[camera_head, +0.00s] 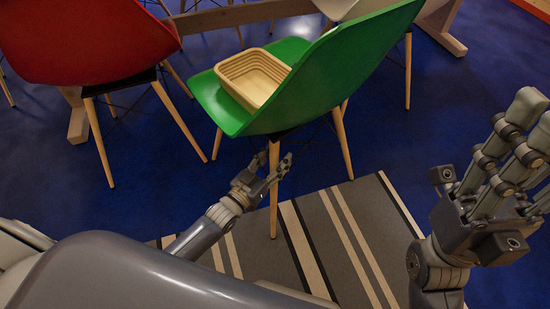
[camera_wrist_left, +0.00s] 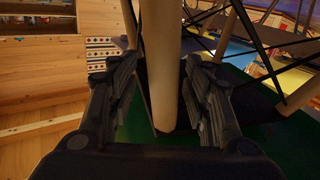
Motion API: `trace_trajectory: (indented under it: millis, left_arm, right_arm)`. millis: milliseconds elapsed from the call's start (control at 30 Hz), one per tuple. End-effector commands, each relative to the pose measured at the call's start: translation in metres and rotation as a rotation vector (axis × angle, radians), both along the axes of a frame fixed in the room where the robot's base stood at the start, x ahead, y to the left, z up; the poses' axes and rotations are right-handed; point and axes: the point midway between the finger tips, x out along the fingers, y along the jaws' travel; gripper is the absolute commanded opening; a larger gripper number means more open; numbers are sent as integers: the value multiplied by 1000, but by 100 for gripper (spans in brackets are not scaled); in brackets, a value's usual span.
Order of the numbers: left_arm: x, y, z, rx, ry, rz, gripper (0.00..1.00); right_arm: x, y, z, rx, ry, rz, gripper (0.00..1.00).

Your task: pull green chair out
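The green chair (camera_head: 345,62) stands upright with its back towards me, its seat reaching left. A square wooden basket (camera_head: 252,78) sits on its seat. My left gripper (camera_head: 272,165) is low behind the chair, at its near rear leg (camera_head: 274,205). In the left wrist view the pale round leg (camera_wrist_left: 159,70) stands between the two fingers (camera_wrist_left: 160,95), with narrow gaps seeming to remain on both sides. My right gripper (camera_head: 530,135) is raised at the right, fingers extended, empty and away from the chair.
A red chair (camera_head: 85,40) stands left of the green one. A wooden table base (camera_head: 245,14) lies beyond, with a pale chair (camera_head: 352,8) at the back. A striped rug (camera_head: 335,235) lies between me and the green chair. The blue floor (camera_head: 475,60) is clear at right.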

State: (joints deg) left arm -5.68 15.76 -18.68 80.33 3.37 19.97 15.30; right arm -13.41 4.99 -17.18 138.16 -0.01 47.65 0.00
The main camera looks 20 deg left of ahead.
Motion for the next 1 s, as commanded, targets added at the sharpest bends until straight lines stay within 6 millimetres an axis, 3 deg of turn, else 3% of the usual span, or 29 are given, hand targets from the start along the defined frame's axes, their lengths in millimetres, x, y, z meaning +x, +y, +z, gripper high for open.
trace_trajectory:
  millis: [333,800,1000]
  left_arm:
    - [-8,5,0,-2,1,3,45]
    - [-91,32,-1,-1,3,1,45]
    - [-109,39,0,-1,0,0,45]
  right_arm:
    - [0,0,2,-4,-5,0,40]
    - [0,0,1,-2,-5,0,40]
    - [0,0,1,-2,-5,0,40]
